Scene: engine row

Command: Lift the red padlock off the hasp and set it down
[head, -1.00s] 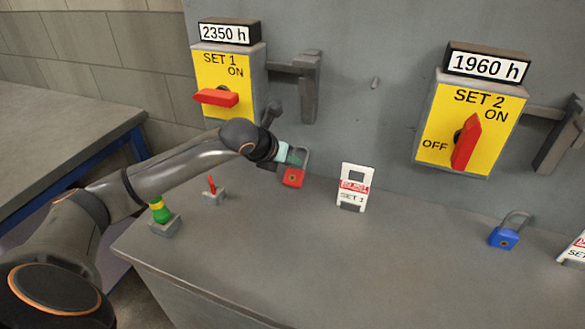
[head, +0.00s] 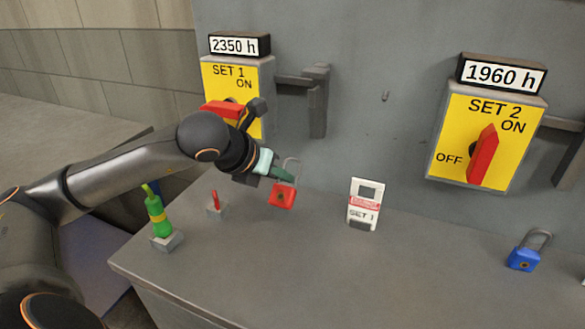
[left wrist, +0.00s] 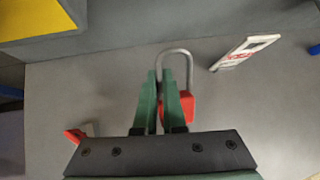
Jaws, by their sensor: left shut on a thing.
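The red padlock (head: 283,196) hangs from my left gripper (head: 281,172), which is shut on it. Its grey shackle shows above the body. In the left wrist view the green fingers (left wrist: 166,98) close on the padlock (left wrist: 181,106) near the shackle, and the red body is partly hidden behind them. The padlock is in front of the grey cabinet wall, above or near the bench top (head: 300,270); I cannot tell whether its lower edge touches. No hasp clearly shows around the shackle. My right gripper is not in view.
A white SET 1 tag (head: 365,204) stands right of the padlock, and a blue padlock (head: 524,256) sits further right. A green bottle-like object (head: 157,217) and a small red-topped piece (head: 215,204) stand at left. The bench front middle is clear.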

